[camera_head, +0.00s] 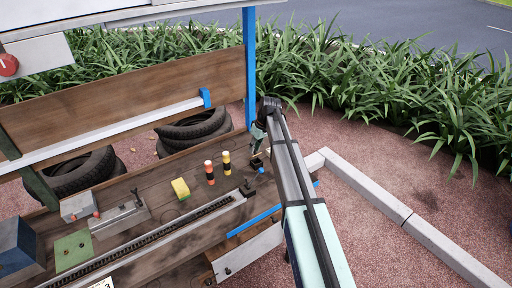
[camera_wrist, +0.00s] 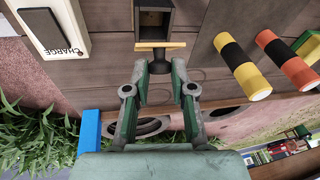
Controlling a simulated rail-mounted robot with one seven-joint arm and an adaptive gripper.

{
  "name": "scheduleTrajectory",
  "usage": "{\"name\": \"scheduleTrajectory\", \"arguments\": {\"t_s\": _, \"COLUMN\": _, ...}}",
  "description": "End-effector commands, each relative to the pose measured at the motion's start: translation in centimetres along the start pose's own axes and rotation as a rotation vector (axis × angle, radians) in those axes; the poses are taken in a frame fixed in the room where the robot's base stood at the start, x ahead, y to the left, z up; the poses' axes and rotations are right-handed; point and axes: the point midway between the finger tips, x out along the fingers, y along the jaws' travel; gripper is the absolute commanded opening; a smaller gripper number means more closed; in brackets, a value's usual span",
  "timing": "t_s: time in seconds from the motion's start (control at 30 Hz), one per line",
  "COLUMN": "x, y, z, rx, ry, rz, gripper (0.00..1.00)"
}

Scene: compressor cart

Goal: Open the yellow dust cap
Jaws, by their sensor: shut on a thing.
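In the wrist view the yellow dust cap (camera_wrist: 160,45) shows as a thin yellow plate, seen edge-on. It stands at the lower edge of a dark square socket box (camera_wrist: 153,18), whose hollow inside is visible above it. A dark round knob sits on my side of the plate. My gripper (camera_wrist: 161,68) has its two fingertips on either side of this knob and is shut on it. In the head view my gripper (camera_head: 258,140) is partly hidden by my arm, near the dark socket box (camera_head: 257,162). The cap is too small to make out there.
A yellow-black cylinder (camera_head: 227,163) and a red-black cylinder (camera_head: 210,172) stand left of the gripper. A white CHARGE panel (camera_wrist: 55,25) is at upper left in the wrist view. A blue post (camera_head: 250,65) rises behind.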

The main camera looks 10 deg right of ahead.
Motion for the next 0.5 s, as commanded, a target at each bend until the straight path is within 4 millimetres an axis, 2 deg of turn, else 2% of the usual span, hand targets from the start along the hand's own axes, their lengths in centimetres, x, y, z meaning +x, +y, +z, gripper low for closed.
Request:
{"name": "scheduleTrajectory", "arguments": {"t_s": 0.03, "x": -0.2, "y": 0.2, "z": -0.9, "rx": 0.005, "ry": -0.039, "rz": -0.005, "gripper": 0.0}}
{"name": "scheduleTrajectory", "arguments": {"t_s": 0.5, "x": 0.5, "y": 0.6, "z": -3.6, "rx": 0.089, "ry": -0.456, "rz": -0.055, "gripper": 0.0}}
